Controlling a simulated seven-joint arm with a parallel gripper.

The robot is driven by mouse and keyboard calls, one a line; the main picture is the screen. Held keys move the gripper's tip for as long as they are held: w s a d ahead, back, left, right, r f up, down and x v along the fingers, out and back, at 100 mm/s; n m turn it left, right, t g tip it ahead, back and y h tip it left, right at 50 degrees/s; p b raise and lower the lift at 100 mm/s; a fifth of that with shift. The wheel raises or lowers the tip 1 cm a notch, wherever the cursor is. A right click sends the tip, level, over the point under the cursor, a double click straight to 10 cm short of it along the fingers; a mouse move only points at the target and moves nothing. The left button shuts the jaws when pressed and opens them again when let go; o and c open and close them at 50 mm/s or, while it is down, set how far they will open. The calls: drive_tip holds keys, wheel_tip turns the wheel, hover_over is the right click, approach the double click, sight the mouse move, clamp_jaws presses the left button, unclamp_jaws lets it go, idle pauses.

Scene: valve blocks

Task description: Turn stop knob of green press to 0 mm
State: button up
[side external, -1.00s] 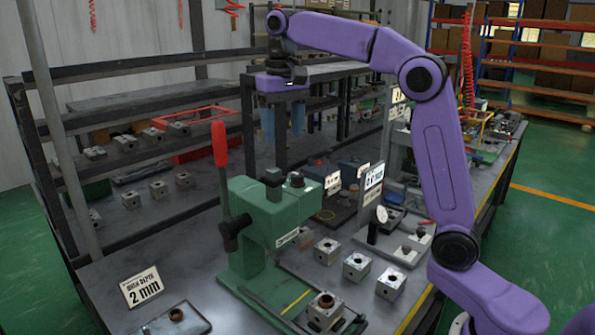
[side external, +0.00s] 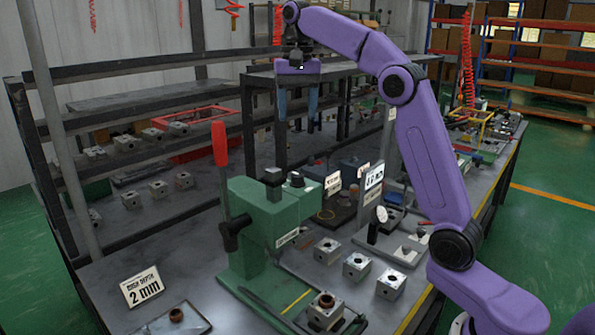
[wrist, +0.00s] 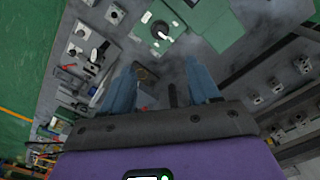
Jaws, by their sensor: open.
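The green press (side external: 262,215) stands on the bench with a red-handled lever (side external: 219,145) on its left side. On its top are a black cap (side external: 272,182) and a dark round knob (side external: 296,179), which looks like the stop knob. In the wrist view a dark knob with a white mark (wrist: 162,29) shows on the green press near the top edge. Its scale is too small to read. My gripper (side external: 298,114) is open and empty, high above the press with its blue fingers pointing down. The fingers also show spread apart in the wrist view (wrist: 160,66).
A sign (side external: 145,287) reads "2 mm" at the bench's front left. Several metal blocks (side external: 327,248) stand right of the press, and one (side external: 325,312) is at its front. Small signs (side external: 374,177) stand behind. The space between gripper and press is clear.

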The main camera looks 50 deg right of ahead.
sight(298, 174)
wheel_tip(298, 174, down, 16)
drive_tip(key=shift+s+r, duration=0.1)
drive_tip(key=shift+r, duration=0.05)
idle(0.7)
drive_tip(key=c, duration=1)
